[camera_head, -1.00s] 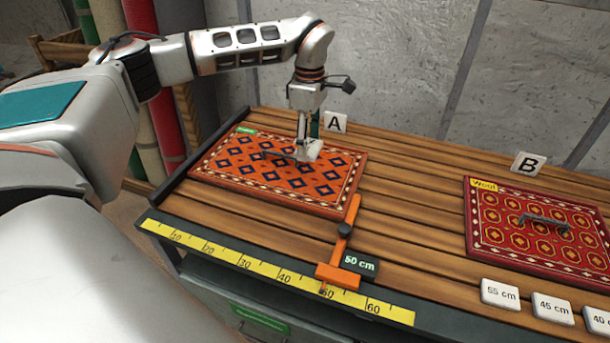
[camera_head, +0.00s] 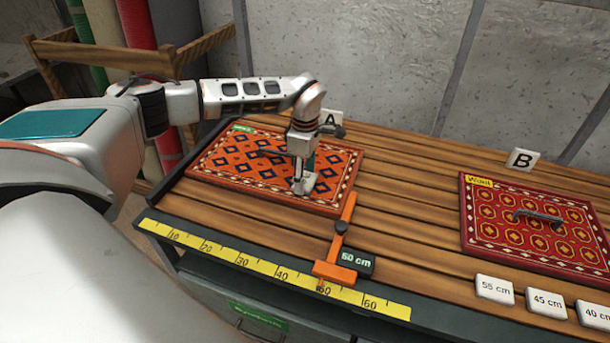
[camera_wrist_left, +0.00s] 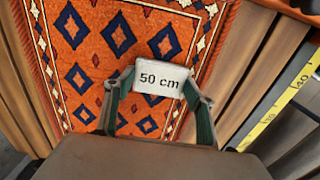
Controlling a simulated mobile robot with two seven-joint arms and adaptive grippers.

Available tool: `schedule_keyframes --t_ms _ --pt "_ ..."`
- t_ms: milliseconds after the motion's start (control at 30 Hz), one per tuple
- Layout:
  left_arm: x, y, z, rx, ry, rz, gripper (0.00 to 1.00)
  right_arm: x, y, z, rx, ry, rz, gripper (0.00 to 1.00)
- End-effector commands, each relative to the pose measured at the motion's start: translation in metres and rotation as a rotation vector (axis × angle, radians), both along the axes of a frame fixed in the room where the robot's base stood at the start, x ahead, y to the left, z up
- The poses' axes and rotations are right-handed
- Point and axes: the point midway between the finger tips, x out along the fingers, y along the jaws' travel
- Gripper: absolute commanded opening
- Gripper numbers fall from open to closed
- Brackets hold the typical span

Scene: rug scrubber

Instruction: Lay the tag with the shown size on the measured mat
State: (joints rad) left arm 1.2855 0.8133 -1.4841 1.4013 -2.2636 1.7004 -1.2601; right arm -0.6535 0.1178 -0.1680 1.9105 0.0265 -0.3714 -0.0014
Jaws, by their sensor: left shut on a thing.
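My left gripper (camera_head: 303,186) is shut on a white tag (camera_wrist_left: 160,87) that reads "50 cm". I cannot tell whether the tag touches the mat. An orange slide gauge (camera_head: 341,228) stands at the mat's right edge, and its dark display (camera_head: 357,261) reads "50 cm". My right gripper is not in view.
A yellow ruler (camera_head: 240,261) runs along the table's front edge. A red mat (camera_head: 490,240) with a handle (camera_head: 540,217) lies at the right below sign B (camera_head: 522,160). Tags of 55 cm (camera_head: 494,289), 45 cm (camera_head: 546,302) and 40 cm (camera_head: 593,314) lie at the front right.

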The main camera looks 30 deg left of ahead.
Motion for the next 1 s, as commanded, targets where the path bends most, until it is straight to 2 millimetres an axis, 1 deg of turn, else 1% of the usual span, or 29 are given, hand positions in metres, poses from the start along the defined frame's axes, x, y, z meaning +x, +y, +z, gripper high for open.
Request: schedule_keyframes --t_ms 233,267,300,333,633,733,867,1000 --pt "0.0 0.0 -0.002 0.0 0.0 0.0 0.4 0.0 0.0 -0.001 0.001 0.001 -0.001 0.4" --pt "0.0 0.0 -0.003 0.0 0.0 0.0 0.57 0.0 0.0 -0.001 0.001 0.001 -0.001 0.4" --pt "0.0 0.0 -0.002 0.0 0.0 0.0 0.68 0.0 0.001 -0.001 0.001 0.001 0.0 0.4" --pt "0.0 0.0 -0.002 0.0 0.0 0.0 0.72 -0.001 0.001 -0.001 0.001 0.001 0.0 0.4" --pt "0.0 0.0 -0.002 0.0 0.0 0.0 0.72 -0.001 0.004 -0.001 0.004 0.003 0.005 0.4" --pt "0.0 0.0 0.002 0.0 0.0 0.0 0.72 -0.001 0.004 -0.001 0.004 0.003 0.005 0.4" --pt "0.001 0.0 0.017 0.001 -0.004 0.0 0.72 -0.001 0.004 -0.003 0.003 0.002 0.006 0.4" --pt "0.001 0.0 0.045 -0.001 -0.004 0.0 0.72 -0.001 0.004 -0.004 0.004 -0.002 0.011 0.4"
